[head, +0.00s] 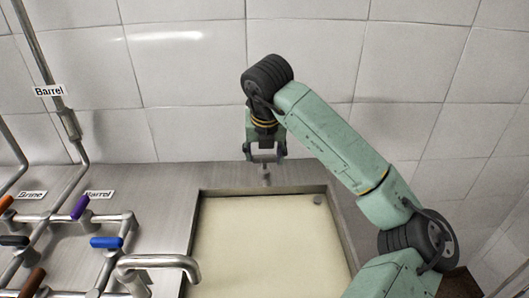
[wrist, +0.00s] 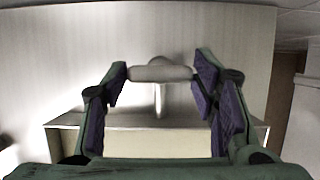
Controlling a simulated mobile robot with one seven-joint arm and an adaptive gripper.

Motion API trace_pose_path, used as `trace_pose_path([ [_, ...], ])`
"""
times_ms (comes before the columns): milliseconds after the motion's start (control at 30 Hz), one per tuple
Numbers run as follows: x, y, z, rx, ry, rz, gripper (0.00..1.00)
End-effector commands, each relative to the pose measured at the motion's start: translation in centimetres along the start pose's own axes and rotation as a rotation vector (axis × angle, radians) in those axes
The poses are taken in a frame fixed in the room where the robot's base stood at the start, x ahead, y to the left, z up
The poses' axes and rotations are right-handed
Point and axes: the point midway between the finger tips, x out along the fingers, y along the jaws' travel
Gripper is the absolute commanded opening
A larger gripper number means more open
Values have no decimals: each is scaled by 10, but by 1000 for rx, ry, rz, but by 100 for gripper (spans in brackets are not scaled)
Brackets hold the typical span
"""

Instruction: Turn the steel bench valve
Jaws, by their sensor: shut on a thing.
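The steel bench valve (wrist: 160,73) shows in the wrist view as a grey bar-shaped handle on a thin stem, at the upper middle between my fingers. My gripper (wrist: 160,85) has its purple-padded fingers at the two ends of the handle and is shut on it. In the head view my gripper (head: 265,158) points down at the back edge of the basin, left of my forearm. The valve's short stem (head: 266,178) shows just below the fingertips there. The handle is mostly hidden by the fingers in that view.
A steel-rimmed basin (head: 195,230) with cream contents lies in front. Pipes with orange, black, purple and blue (head: 106,242) handles and labels stand at left. A curved spout (head: 160,261) is at the front. A tiled wall (head: 190,75) rises behind.

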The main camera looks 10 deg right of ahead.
Motion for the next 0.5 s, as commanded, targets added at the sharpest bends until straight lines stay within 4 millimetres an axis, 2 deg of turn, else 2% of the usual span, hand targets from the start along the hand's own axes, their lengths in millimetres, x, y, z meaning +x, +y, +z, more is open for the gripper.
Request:
trace_pose_path([
  [233,0,0,0,0,0,0,25],
  [500,1,-1,0,-28,-1,11,25],
])
